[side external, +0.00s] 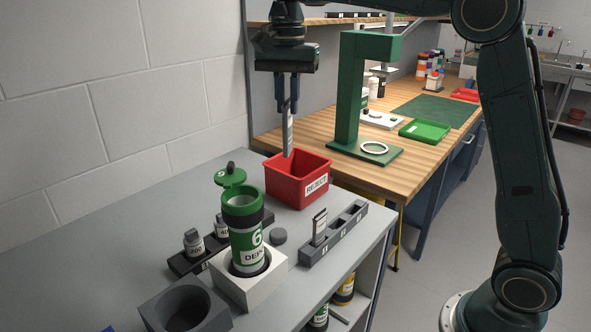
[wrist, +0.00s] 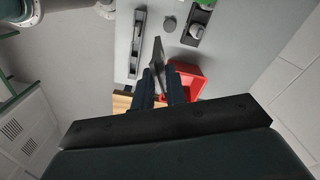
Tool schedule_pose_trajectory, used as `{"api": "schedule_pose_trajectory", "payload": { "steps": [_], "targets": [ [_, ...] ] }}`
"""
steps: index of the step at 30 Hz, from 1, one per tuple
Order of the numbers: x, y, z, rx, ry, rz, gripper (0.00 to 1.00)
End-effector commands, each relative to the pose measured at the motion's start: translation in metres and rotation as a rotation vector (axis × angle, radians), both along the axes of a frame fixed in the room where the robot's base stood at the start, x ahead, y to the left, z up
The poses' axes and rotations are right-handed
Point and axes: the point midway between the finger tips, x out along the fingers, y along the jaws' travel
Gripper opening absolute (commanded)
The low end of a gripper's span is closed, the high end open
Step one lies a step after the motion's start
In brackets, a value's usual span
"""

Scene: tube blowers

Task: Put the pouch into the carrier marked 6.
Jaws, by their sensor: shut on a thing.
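My gripper (side external: 287,104) is shut on the pouch (side external: 288,136), a thin, flat, grey-and-white piece that hangs upright below the fingers. In the side view it is above and behind the carrier, over the near edge of the red bin. In the wrist view the pouch (wrist: 158,54) shows edge-on beyond the fingers (wrist: 160,82). The carrier marked 6 (side external: 248,238) is a green-and-white cylinder standing upright in a white block (side external: 247,285). The carrier's inside is mostly hidden.
The red bin (side external: 284,186) stands behind the carrier. A grey slotted rack (side external: 334,236) holding one flat piece is at its right. A black rack with weights (side external: 193,243) is at its left. A dark round holder (side external: 186,309) is in front. A green stand (side external: 352,95) rises on the wooden bench.

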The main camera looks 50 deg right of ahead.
Motion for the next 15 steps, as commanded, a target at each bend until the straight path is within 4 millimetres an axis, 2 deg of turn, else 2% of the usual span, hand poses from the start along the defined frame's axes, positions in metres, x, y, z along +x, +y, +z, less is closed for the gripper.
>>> {"api": "schedule_pose_trajectory", "payload": {
  "steps": [1, 3, 9, 15],
  "targets": [
    [0.002, 0.017, 0.003, 0.000, 0.000, 0.038, 0.00],
    [0.003, 0.038, 0.008, -0.001, -0.001, 0.085, 0.00],
    [-0.001, 0.093, 0.021, 0.000, 0.000, 0.209, 0.00],
    [-0.007, 0.129, 0.029, 0.000, 0.000, 0.288, 0.00]
  ]
}}
